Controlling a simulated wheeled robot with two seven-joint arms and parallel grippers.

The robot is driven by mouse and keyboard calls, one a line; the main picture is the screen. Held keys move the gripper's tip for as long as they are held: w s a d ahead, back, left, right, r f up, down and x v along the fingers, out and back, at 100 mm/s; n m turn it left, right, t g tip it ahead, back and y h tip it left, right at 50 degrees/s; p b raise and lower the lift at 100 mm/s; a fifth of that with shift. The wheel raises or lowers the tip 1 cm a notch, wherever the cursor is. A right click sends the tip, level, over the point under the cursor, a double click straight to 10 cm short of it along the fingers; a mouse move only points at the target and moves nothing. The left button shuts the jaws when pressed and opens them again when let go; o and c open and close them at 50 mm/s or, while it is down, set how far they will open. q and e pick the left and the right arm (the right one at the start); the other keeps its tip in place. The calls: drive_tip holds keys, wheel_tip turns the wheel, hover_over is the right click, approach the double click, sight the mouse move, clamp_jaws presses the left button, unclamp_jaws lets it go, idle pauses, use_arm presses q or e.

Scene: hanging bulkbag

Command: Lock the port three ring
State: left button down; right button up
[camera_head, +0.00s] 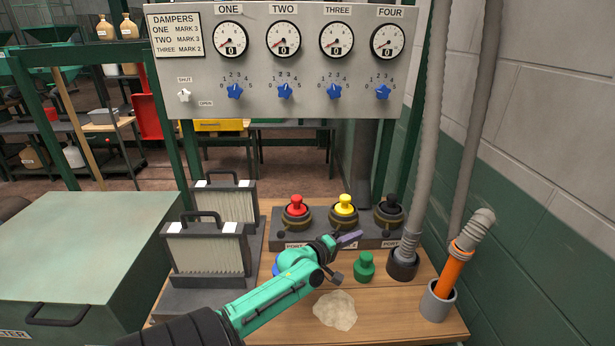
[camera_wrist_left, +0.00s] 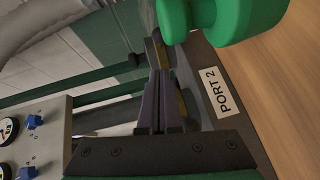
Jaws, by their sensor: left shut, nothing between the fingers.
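The black plug (camera_head: 391,205) sits in the rightmost port of the grey block, with a dark ring (camera_head: 389,219) around its base and a small knob on the ring's right side. My left gripper (camera_head: 359,235) is shut and empty, in front of the block between the yellow and black ports. Its fingers also show in the left wrist view (camera_wrist_left: 155,60), pointing at a dark knob-ended part. I cannot tell whether they touch it. The arm hides the middle port label in the head view; the wrist view shows a PORT 2 label (camera_wrist_left: 225,92). My right gripper is not in view.
A red plug (camera_head: 296,205) and a yellow plug (camera_head: 345,205) fill the other ports. A green plug (camera_head: 364,267) stands on the bench near my gripper. A pale powder patch (camera_head: 335,309) lies in front.

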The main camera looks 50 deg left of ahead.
use_arm(q)
drive_tip(key=s+d+r+b, duration=0.1)
drive_tip(key=s+d+r, duration=0.1)
drive_tip(key=s, duration=1.4)
drive_tip(key=shift+s+d+b, duration=0.15)
drive_tip(key=shift+d+b, duration=0.15)
drive_tip(key=shift+d, duration=0.25)
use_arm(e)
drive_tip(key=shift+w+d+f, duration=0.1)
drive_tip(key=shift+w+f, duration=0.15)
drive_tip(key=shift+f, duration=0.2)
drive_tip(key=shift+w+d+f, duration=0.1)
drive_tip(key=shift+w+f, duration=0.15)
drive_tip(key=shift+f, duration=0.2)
